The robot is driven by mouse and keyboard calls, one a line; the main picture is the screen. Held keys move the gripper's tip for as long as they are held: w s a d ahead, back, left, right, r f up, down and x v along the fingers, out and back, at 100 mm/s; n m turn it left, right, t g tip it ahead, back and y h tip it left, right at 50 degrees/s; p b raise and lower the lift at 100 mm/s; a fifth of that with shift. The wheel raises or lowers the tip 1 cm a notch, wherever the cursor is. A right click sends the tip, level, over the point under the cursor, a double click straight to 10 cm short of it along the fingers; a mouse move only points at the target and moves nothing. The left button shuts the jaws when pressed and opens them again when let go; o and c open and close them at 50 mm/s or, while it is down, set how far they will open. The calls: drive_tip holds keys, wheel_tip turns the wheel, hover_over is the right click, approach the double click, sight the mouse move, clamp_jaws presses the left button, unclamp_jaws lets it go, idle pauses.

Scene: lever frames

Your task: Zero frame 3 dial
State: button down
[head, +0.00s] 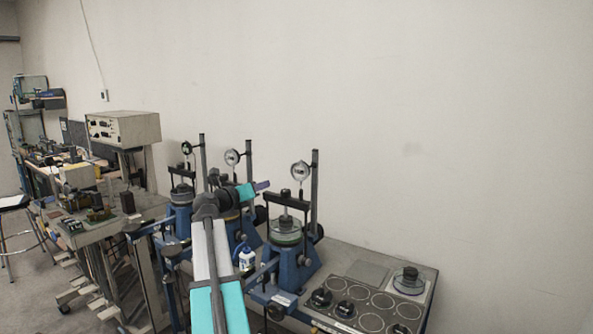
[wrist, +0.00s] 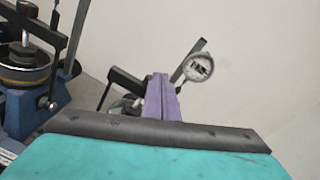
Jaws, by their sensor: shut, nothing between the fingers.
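Three blue lever frames stand in a row along the wall in the head view, each with a round dial gauge on a dark post. The dials are the left one (head: 186,148), the middle one (head: 232,157) and the right one (head: 301,170). I see no frame numbers. My gripper (head: 262,186) is between the middle and right frames, below the dials, its purple fingers pointing right. In the wrist view the shut, empty fingers (wrist: 161,92) point towards a white-faced dial (wrist: 200,67), apart from it. Its reading is too small to tell.
In the wrist view another lever frame (wrist: 22,75) stands close on the left. My arm hides part of the middle frame. A bench panel with round discs and black knobs (head: 365,300) lies at the right front. A small white bottle (head: 246,259) stands between the frames. The wall behind is bare.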

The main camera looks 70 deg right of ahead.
sight(299, 171)
drive_tip(key=s+d+r+g, duration=0.1)
drive_tip(key=s+r, duration=0.2)
drive_tip(key=r, duration=0.3)
drive_tip(key=shift+s+n+h, duration=0.25)
drive_tip(key=shift+n+h, duration=0.05)
drive_tip(key=shift+h, duration=0.1)
drive_tip(key=shift+d, duration=0.25)
drive_tip(key=x, duration=0.6)
drive_tip(key=shift+d, duration=0.35)
drive_tip(key=shift+s+a+f, duration=0.1)
drive_tip(key=shift+s+f, duration=0.05)
drive_tip(key=shift+s, duration=0.2)
idle(0.6)
